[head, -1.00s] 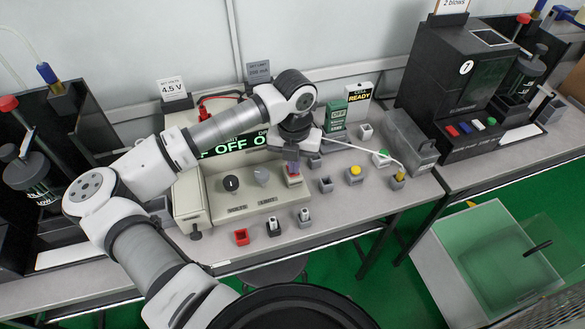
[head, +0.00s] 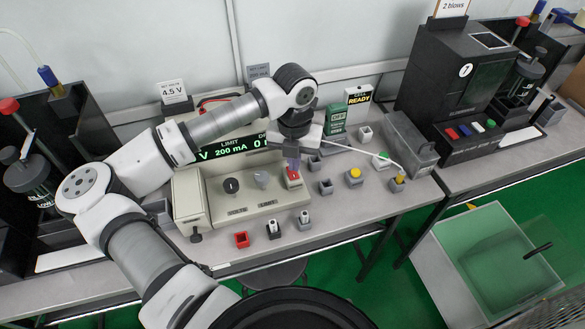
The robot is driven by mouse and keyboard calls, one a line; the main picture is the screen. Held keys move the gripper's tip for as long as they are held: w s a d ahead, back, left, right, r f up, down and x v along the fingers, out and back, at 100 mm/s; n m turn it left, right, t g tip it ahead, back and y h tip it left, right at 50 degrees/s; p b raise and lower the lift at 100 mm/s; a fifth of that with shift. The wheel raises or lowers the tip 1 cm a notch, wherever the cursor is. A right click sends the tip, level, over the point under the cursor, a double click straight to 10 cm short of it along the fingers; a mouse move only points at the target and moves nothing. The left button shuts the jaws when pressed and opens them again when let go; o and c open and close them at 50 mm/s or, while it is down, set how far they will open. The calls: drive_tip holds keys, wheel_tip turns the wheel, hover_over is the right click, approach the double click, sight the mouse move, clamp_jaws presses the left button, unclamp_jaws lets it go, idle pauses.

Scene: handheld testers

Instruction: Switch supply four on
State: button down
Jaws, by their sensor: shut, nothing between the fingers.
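The supply is a beige box with a sloped front panel (head: 240,208), on the bench in the middle of the head view. Its number is not visible. Its dark display (head: 235,149) shows green text, including "LIMIT" and "200 mA", partly hidden by my arm. The panel carries a black knob (head: 231,186), a grey knob (head: 261,179) and a red switch (head: 293,178) at the right. My gripper (head: 292,162) is shut and empty, pointing down just above the red switch. I cannot tell whether it touches the switch.
Small grey holders, one with a yellow top (head: 354,174) and one with a green top (head: 381,158), stand to the right. A red socket (head: 241,239) is in front. A black machine marked 7 (head: 463,85) stands further right.

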sight(294, 176)
drive_tip(key=shift+r+p, duration=0.65)
drive_tip(key=shift+r, duration=1.55)
